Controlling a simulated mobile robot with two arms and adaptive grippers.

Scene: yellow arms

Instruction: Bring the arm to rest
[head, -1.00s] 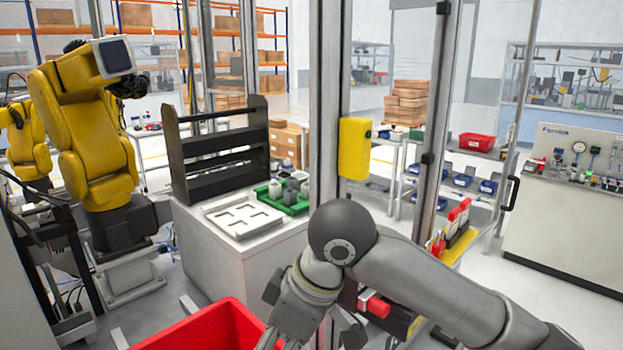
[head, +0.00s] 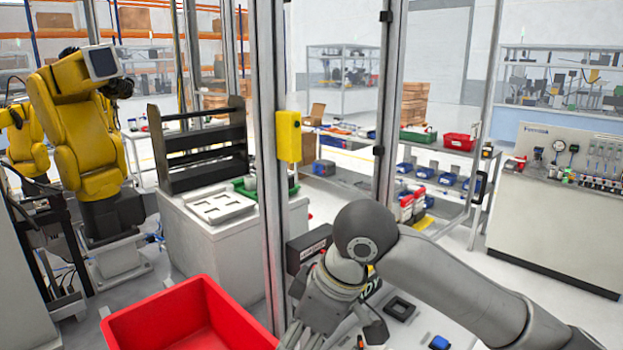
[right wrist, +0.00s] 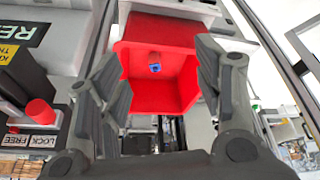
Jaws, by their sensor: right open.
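My right arm comes in from the right in the head view, its wrist bent down. My right gripper (head: 332,338) is at the bottom edge, partly cut off, just right of a red bin (head: 205,305). In the right wrist view my right gripper (right wrist: 160,75) has its fingers spread wide with nothing between them. The red bin (right wrist: 160,104) shows beyond the fingers, with a small blue item (right wrist: 155,68) inside it. My left gripper is not in view.
A metal post (head: 272,170) stands close behind the right gripper. A white surface right of it holds a dark square fixture (head: 399,308) and a blue part (head: 439,342). A grey cabinet with a white tray (head: 221,207) and a yellow robot arm (head: 85,150) stand at left.

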